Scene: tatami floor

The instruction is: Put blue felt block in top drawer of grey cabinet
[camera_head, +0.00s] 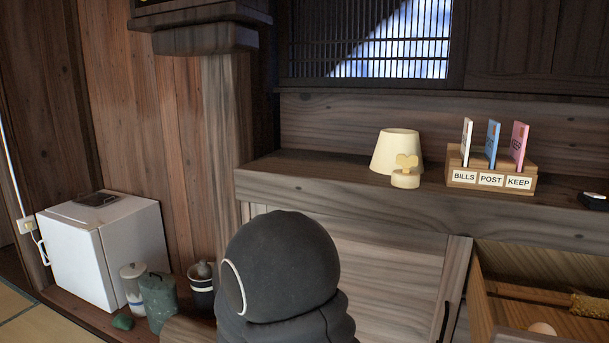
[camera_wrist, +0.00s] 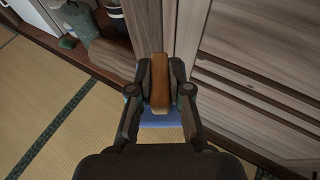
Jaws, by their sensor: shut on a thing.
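In the wrist view my gripper (camera_wrist: 160,88) is shut on a block with a brown wooden part (camera_wrist: 160,82) between the fingers. A blue part (camera_wrist: 160,118) shows just below it, and the two appear to be one piece, the blue felt block. It is held above the tatami floor beside a grey-brown wooden front. In the head view a grey-brown wooden cabinet (camera_head: 375,262) stands behind my dark arm, which hides part of its front. An open drawer (camera_head: 480,305) shows at the lower right. My gripper and the block are hidden in the head view.
The open drawer holds a pale round thing (camera_head: 542,328) and a tan rough-textured thing (camera_head: 590,305). The ledge above carries a cream lamp (camera_head: 396,150) and a letter rack (camera_head: 490,180). A white fridge (camera_head: 100,245) and several pots stand left. The tatami (camera_wrist: 45,105) is clear.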

